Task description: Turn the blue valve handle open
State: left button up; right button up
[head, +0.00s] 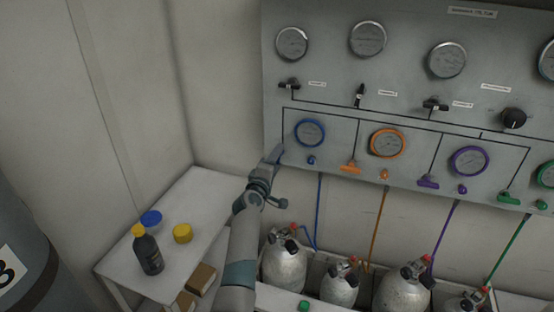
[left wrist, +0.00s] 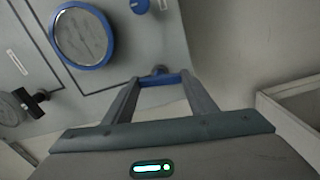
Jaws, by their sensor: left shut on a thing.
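The blue valve handle (left wrist: 160,81) is at the left edge of the panel, below and left of the blue-rimmed gauge (head: 310,132). In the left wrist view it lies crosswise between the fingertips of my left gripper (left wrist: 160,85), which is shut on it. In the head view my left gripper (head: 274,157) is at the panel's left edge and mostly hides the handle. The blue-rimmed gauge also shows at the upper left of the left wrist view (left wrist: 83,37). My right gripper is in neither view.
A small blue knob (head: 311,160) sits right of my left gripper. An orange handle (head: 350,168), a purple handle (head: 428,182) and a green handle (head: 508,198) are farther right. Several grey cylinders stand below the panel. A side table (head: 196,196) with a dark bottle (head: 149,255) is at left.

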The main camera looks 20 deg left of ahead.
pick_arm(q)
jog(key=o, duration=1.1)
jog(key=shift+c, duration=0.2)
jog(key=shift+s, duration=0.1)
jog(key=s+p, duration=0.5)
jog(key=s, duration=1.2)
jog(key=shift+a+p, duration=0.3)
jog(key=shift+a, duration=0.05)
jog(key=shift+s, duration=0.1)
